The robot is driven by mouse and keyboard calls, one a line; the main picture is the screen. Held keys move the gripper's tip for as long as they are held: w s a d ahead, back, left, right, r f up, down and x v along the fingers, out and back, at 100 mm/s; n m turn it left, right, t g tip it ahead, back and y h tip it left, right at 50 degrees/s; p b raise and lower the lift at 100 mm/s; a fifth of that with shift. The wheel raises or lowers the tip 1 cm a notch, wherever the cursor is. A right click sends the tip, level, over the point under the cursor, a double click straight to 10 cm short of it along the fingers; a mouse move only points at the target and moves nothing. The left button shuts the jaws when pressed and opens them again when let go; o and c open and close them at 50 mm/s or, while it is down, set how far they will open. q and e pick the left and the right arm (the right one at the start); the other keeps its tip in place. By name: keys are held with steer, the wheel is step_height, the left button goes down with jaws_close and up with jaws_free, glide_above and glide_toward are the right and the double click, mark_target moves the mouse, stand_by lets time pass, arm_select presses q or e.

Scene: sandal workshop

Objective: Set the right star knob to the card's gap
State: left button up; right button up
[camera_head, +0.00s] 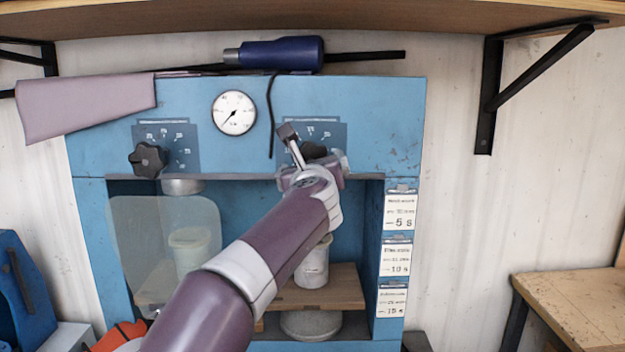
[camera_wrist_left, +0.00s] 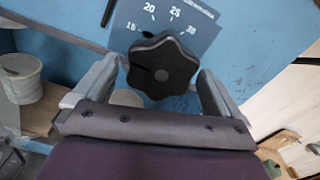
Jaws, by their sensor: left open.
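The right star knob (camera_head: 313,149) is black and sits on the upper right of the blue press, mostly hidden behind my left gripper (camera_head: 312,170). In the wrist view the knob (camera_wrist_left: 163,65) lies between the two open fingers of my left gripper (camera_wrist_left: 157,72), with gaps visible beside it. Three white cards hang on the right post: a 5 s card (camera_head: 399,212), a 10 s card (camera_head: 396,257) and a 15 s card (camera_head: 393,298). Their smaller print is unreadable.
The left star knob (camera_head: 148,159) and a round gauge (camera_head: 234,112) are on the same front. A thin dark cable (camera_head: 270,120) hangs near the right knob. A clear shield (camera_head: 150,235) covers the left opening. A white cup (camera_head: 313,268) stands below my arm.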

arm_select(q)
steer(key=s+b, duration=0.4)
steer(key=s, duration=0.7)
